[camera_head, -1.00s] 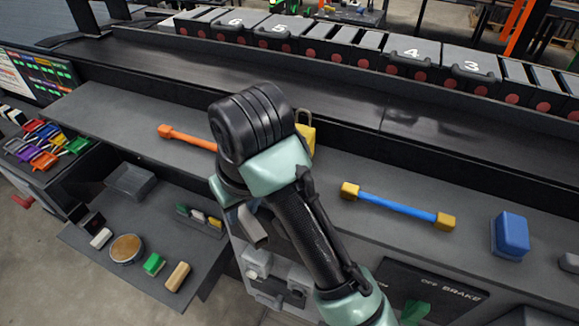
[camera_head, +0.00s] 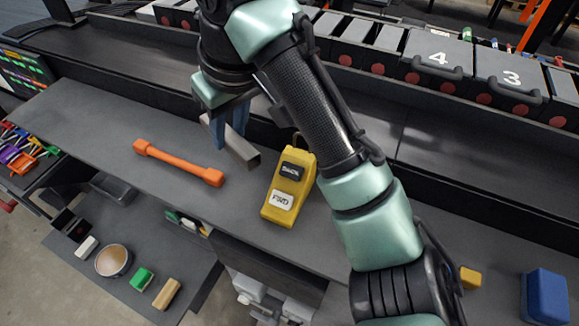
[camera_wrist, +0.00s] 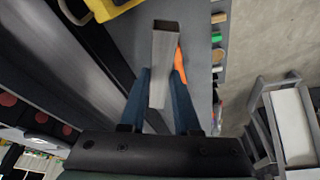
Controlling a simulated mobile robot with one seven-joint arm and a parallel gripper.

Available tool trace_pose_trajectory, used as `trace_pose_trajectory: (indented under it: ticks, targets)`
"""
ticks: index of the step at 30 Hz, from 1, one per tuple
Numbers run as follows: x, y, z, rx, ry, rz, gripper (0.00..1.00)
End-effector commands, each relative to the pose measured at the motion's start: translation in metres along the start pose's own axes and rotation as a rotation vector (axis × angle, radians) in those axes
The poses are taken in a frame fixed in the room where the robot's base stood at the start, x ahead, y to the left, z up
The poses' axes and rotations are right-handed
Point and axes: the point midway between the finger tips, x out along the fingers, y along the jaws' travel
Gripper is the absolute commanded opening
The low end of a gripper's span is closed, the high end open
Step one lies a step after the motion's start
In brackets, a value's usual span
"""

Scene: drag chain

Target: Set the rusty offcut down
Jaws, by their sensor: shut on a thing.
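The offcut (camera_head: 243,151) is a short square metal tube, open at its end. It looks grey, and I see no clear rust on it. My gripper (camera_head: 232,128) is shut on it, with a blue finger on each side. In the wrist view the tube (camera_wrist: 164,58) sticks out between the fingertips (camera_wrist: 160,80). It is over the grey bench top (camera_head: 100,130), between the orange bar (camera_head: 178,162) and the yellow control box (camera_head: 287,188). I cannot tell whether the tube touches the bench. My wrist hides part of it.
A lower tray (camera_head: 125,225) holds a round tin (camera_head: 113,260), a green block (camera_head: 141,279) and other small pieces. A blue block (camera_head: 545,297) is at the far right. Numbered cases (camera_head: 438,58) line the back. Bare bench top lies left of the orange bar.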

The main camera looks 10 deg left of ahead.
Motion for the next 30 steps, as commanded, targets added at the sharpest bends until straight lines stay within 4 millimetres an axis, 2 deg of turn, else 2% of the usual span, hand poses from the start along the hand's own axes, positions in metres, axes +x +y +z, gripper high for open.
trace_pose_trajectory:
  ticks: [5, 12, 24, 30]
  targets:
    - [0.010, -0.001, 0.003, 0.000, 0.001, -0.004, 0.00]
    - [0.046, 0.000, 0.016, 0.003, -0.001, -0.002, 0.00]
    - [0.091, 0.000, 0.030, 0.002, -0.001, -0.001, 0.00]
    - [0.096, 0.000, 0.030, 0.000, 0.001, 0.001, 0.00]
